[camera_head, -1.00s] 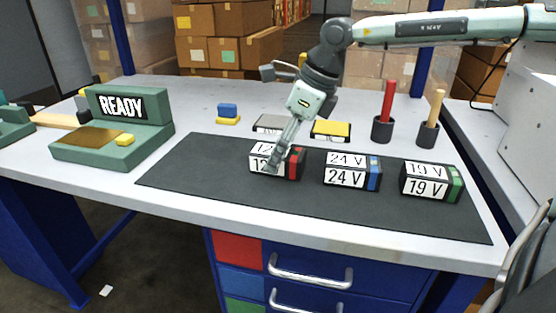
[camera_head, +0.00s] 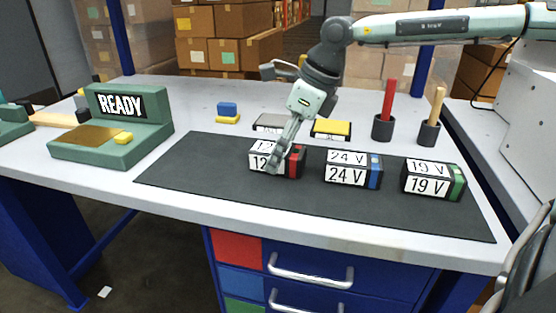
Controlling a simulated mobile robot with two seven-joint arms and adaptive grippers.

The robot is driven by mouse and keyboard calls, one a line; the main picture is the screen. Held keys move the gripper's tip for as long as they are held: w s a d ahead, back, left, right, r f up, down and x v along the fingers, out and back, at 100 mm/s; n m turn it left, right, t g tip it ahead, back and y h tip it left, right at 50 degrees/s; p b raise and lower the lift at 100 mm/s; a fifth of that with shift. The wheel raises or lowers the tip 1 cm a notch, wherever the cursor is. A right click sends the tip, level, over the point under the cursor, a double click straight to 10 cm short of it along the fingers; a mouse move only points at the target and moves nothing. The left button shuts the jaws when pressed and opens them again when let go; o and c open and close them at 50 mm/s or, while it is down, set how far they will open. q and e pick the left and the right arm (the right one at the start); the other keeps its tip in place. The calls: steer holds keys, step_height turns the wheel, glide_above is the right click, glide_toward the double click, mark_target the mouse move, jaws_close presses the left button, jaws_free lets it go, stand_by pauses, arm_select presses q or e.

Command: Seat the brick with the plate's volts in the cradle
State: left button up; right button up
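Three dark power bricks stand in a row on the dark mat (camera_head: 215,180). The left brick (camera_head: 291,166) has a red band and a label starting "12", the rest hidden by my gripper. The middle brick (camera_head: 347,176) reads 24 V with a blue band. The right brick (camera_head: 430,187) reads 19 V with a green band. My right gripper (camera_head: 275,166) reaches down onto the left brick, a finger across its front; its grip is unclear. A green stand (camera_head: 105,152) at the left has a READY display and a gold-coloured pad. No readable volts plate shows. My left gripper is out of view.
Behind the mat lie a grey block (camera_head: 270,122), a yellow-topped block (camera_head: 331,129) and a small blue and yellow block (camera_head: 228,112). Two dark cups (camera_head: 383,129) (camera_head: 428,134) hold red and tan sticks. The mat's left part is clear.

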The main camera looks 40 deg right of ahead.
steer(key=shift+c, duration=0.2)
steer(key=c, duration=1.5)
steer(key=shift+r, duration=0.1)
